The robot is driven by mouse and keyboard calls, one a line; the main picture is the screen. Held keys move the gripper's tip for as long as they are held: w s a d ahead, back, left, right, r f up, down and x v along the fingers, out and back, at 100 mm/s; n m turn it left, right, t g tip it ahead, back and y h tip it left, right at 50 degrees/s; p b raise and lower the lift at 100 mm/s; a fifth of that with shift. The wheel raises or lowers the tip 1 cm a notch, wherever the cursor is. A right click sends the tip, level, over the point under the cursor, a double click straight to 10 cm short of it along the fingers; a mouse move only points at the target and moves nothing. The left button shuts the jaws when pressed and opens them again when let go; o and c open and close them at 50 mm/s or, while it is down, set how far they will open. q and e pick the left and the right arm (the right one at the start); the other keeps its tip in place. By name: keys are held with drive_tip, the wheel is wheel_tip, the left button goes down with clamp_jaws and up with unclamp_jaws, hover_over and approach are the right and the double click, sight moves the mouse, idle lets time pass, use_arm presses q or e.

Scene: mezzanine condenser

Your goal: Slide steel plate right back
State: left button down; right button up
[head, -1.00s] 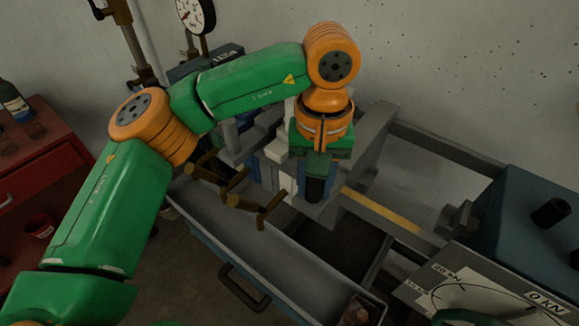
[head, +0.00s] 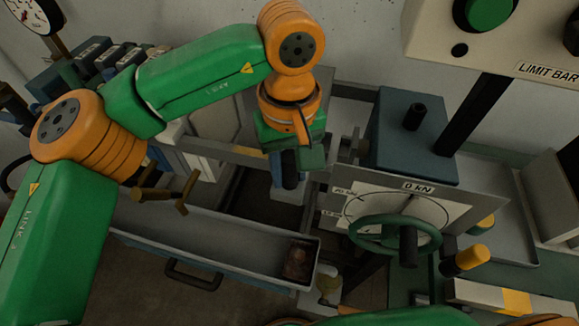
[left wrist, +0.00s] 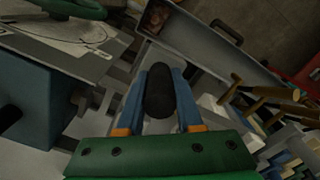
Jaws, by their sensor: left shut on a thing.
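My left gripper (head: 288,172) points down over the dark opening beside the gauge box, its fingers shut on a black knob (head: 290,168). In the left wrist view, the round black knob (left wrist: 158,92) sits between the two blue fingers (left wrist: 160,72). A pale grey block (head: 288,192) shows just below the knob; my gripper hides most of it, and I cannot tell whether it belongs to the steel plate. Upright grey plates (head: 212,118) stand left of the gripper. My right gripper is not in view.
The blue gauge box (head: 392,128) and the green handwheel (head: 395,236) stand close on the right. A long grey tray (head: 215,228) with a front handle lies in front. Brown T-handles (head: 165,192) stick out at left. A black post (head: 468,115) rises behind the box.

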use_arm(q)
drive_tip(key=c, duration=0.6)
unclamp_jaws()
drive_tip(key=shift+a, duration=0.1)
wheel_tip(320, 180, up, 7)
drive_tip(key=shift+r, duration=0.1)
